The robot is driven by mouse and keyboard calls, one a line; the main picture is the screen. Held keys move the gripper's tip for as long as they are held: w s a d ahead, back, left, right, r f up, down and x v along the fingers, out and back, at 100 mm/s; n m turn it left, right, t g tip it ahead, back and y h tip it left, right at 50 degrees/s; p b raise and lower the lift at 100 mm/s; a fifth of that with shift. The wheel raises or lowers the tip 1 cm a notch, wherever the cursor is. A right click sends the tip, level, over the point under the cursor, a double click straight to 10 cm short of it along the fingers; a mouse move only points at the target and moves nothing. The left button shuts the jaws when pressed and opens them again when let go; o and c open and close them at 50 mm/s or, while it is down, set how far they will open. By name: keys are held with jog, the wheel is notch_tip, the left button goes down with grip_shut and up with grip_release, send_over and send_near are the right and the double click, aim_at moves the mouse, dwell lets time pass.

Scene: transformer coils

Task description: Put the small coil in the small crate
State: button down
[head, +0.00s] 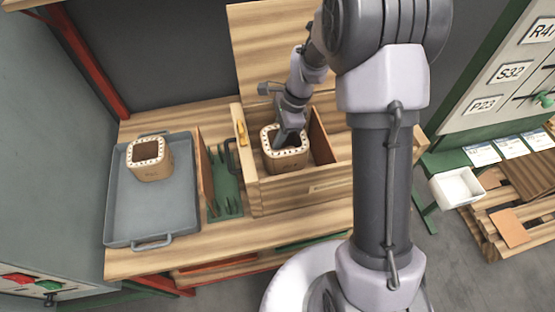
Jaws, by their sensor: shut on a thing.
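A light-brown coil with a square, rounded outline and a dotted rim (285,160) is at my gripper, within the outline of an open wooden crate (300,190). My gripper (290,138) reaches down from above and is shut on this coil at its opening. The fingertips are partly hidden there. I cannot tell whether the coil's underside touches the crate floor. A second, similar coil (151,168) stands upright on a grey tray (125,215) to the left. The coils look close in size from here.
The crate's lid (270,50) stands raised behind it. My arm hides the crate's right part. A white bin (457,187) sits at right. The bench front (240,235) is clear.

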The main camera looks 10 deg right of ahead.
notch_tip(320, 180, down, 9)
jog(key=b, duration=0.2)
jog(key=shift+w+b, duration=0.1)
jog(key=shift+b, duration=0.2)
jog(key=shift+f, duration=0.1)
jog(key=c, duration=1.3)
grip_release()
